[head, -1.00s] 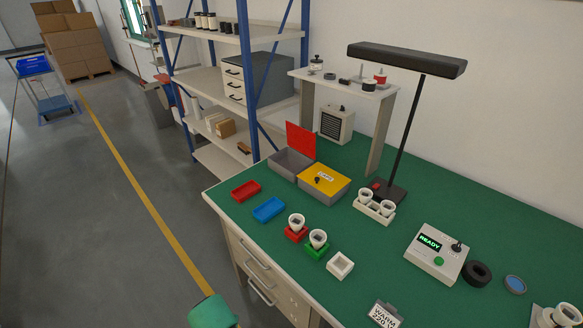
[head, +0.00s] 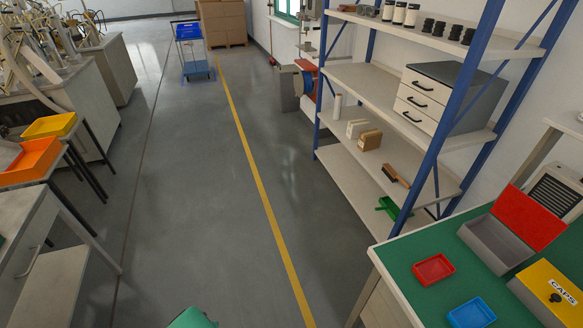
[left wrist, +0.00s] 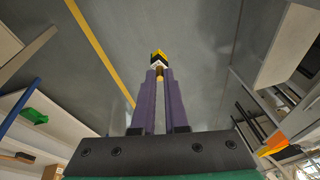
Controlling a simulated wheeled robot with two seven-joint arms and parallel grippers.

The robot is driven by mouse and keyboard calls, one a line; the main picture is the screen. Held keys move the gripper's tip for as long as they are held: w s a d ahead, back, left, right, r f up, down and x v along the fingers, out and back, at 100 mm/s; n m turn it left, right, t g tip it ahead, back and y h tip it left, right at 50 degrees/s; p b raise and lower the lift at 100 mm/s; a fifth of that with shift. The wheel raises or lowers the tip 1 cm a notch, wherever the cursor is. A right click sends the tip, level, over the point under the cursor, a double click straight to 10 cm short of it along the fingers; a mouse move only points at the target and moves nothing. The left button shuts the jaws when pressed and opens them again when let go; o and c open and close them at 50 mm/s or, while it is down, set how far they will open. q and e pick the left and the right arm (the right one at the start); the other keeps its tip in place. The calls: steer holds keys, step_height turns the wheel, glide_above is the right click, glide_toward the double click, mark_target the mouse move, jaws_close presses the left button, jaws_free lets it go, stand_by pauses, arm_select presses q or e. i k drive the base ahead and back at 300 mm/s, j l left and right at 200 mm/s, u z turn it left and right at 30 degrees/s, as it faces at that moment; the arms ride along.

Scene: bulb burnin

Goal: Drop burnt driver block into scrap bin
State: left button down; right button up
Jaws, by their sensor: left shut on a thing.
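My left gripper (left wrist: 159,78) shows in the left wrist view with its purple fingers shut on a small block (left wrist: 158,60). The block has yellow, black and white parts and a brownish lower part between the fingers. It is held above the grey floor, clear of any surface. In the head view the left gripper and block are out of sight. No bin marked as scrap can be read. A grey box with a raised red lid (head: 484,247) stands open on the green bench at the right of the head view. My right gripper is not in view.
The bench (head: 411,258) also holds a red tray (head: 433,270), a blue tray (head: 471,314) and a yellow-topped CAPS box (head: 552,287). A blue-post shelf (head: 385,85) stands behind it. Orange (head: 30,160) and yellow (head: 49,126) trays are at left. The middle floor is clear.

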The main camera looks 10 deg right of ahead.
mark_target(490, 243)
steer(key=i+j, duration=0.15)
steer(key=i, duration=0.35)
steer(key=i+j+z, duration=0.1)
steer(key=i, duration=0.4)
steer(key=i+z, duration=0.15)
steer(key=z, duration=0.35)
steer(key=i+j+z, duration=0.1)
steer(key=z, duration=0.35)
steer(key=i+j+z, duration=0.15)
steer(key=z, duration=0.35)
steer(key=i+j+z, duration=0.15)
steer(key=z, duration=0.35)
steer(key=i+j+z, duration=0.1)
steer(key=j+z, duration=0.2)
steer(key=z, duration=0.15)
